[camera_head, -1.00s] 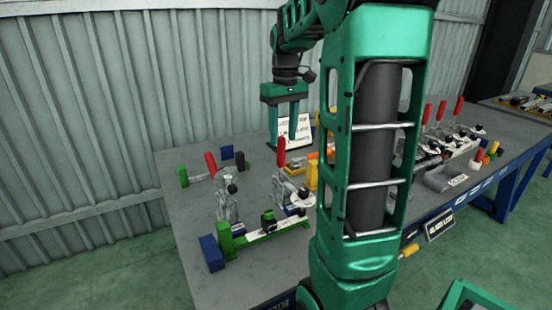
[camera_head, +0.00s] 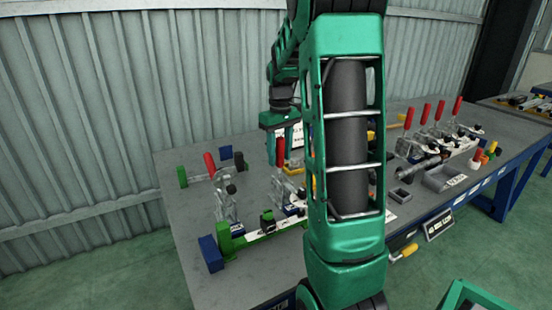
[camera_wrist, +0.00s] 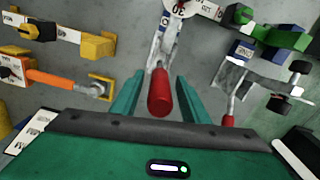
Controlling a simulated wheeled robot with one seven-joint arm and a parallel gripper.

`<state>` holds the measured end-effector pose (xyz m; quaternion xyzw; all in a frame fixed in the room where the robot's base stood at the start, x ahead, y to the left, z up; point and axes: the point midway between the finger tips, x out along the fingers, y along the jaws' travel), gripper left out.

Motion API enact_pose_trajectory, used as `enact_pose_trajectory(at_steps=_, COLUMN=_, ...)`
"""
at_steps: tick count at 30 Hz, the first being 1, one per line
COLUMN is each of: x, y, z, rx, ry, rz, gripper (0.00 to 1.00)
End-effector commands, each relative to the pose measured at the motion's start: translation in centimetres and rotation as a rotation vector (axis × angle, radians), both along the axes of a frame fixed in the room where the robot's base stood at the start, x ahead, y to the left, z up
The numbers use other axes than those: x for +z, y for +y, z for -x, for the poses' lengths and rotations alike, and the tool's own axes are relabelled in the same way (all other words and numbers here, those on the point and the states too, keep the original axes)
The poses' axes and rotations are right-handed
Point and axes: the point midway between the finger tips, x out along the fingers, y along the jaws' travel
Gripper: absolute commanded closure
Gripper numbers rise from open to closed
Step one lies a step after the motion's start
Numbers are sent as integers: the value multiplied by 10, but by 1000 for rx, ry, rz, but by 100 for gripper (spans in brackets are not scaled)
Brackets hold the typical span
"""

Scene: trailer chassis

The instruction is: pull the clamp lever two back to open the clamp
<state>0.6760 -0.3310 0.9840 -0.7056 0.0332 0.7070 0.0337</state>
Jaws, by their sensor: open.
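The clamp with the upright red lever handle (camera_head: 280,151) stands in the middle of the near bench. In the wrist view, this red handle (camera_wrist: 160,94) points toward the camera, above a metal clamp body beside a round label. My gripper (camera_head: 284,155) is lowered at the handle. In the wrist view, the fingers of my gripper (camera_wrist: 158,98) are open, one on each side of the handle, with a visible gap at both sides. A second toggle clamp (camera_head: 226,197) with a red handle (camera_head: 209,163) stands to the left. My arm hides part of the bench.
A green bar fixture (camera_head: 262,233) with a blue block (camera_head: 211,253) lies at the front. Several red-handled clamps (camera_head: 425,114) stand at the right, near a grey tray (camera_head: 445,179). In the wrist view, an orange-handled piece (camera_wrist: 52,78) lies left.

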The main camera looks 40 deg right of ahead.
Motion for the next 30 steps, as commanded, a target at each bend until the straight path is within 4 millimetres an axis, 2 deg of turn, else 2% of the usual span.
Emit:
enact_pose_trajectory(at_steps=4, x=-8, y=0, z=0, rx=0, ry=0, rz=0, gripper=59)
enact_pose_trajectory(at_steps=13, x=-10, y=0, z=0, rx=-1, ry=-1, rz=1, gripper=59)
enact_pose_trajectory(at_steps=18, x=-10, y=0, z=0, rx=-1, ry=-1, rz=1, gripper=100)
enact_pose_trajectory(at_steps=20, x=-10, y=0, z=0, rx=0, ry=-1, rz=1, gripper=100)
enact_pose_trajectory(at_steps=21, x=-9, y=8, z=0, rx=0, ry=-1, rz=0, gripper=100)
enact_pose_trajectory(at_steps=25, x=-10, y=6, z=-2, rx=6, ry=5, rz=-1, gripper=100)
enact_pose_trajectory(at_steps=30, x=-10, y=14, z=-12, rx=25, ry=38, rz=-11, gripper=100)
